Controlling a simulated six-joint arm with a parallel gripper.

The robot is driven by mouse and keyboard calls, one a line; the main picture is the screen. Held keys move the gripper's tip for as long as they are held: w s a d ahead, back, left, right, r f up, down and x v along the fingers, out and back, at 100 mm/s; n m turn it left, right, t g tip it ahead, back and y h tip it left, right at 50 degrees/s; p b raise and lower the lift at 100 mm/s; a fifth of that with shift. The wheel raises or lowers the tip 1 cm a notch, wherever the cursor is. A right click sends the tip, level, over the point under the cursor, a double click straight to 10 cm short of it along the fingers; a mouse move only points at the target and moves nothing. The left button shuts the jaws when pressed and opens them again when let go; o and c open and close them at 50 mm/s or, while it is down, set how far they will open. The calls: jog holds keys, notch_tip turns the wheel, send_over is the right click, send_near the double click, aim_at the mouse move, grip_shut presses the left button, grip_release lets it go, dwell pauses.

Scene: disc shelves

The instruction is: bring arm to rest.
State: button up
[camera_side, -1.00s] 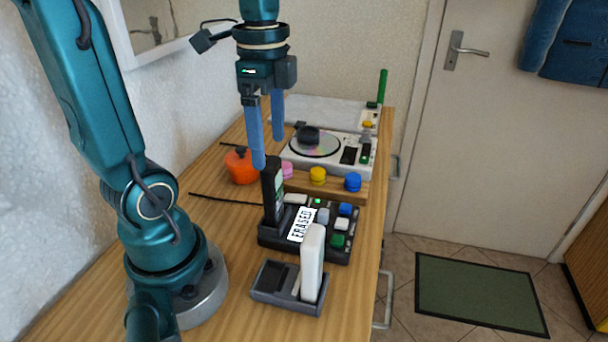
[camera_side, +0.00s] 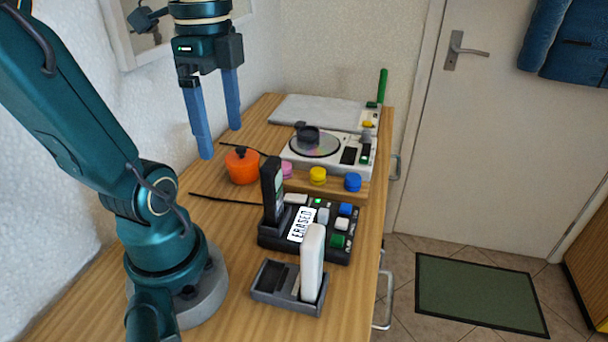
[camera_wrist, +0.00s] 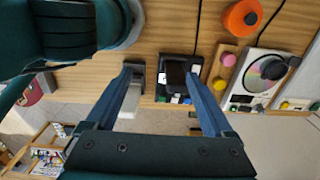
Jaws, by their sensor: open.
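My gripper (camera_side: 220,142) hangs above the left part of the wooden table in the side view. Its two blue fingers are apart with nothing between them. In the wrist view the fingers (camera_wrist: 165,70) are also spread, with the table far below. A black handset (camera_side: 270,190) stands upright in a dark button console (camera_side: 330,252) whose label reads "ERASED". A white handset (camera_side: 312,265) stands upright in a grey cradle (camera_side: 268,296) in front of the console. The gripper touches none of these.
A wooden strip holds pink, yellow (camera_side: 318,176) and blue knobs. Behind it is a disc player (camera_side: 357,170) with a disc, then a pale flat unit (camera_side: 310,111) and a green upright rod (camera_side: 382,86). The left wall is close to my arm.

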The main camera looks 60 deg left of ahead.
jog(key=d+f, duration=0.3)
jog(key=d, duration=0.3)
jog(key=shift+w+d+f, duration=0.15)
jog(key=shift+w+f, duration=0.15)
jog(key=shift+f, duration=0.1)
dwell(1.2)
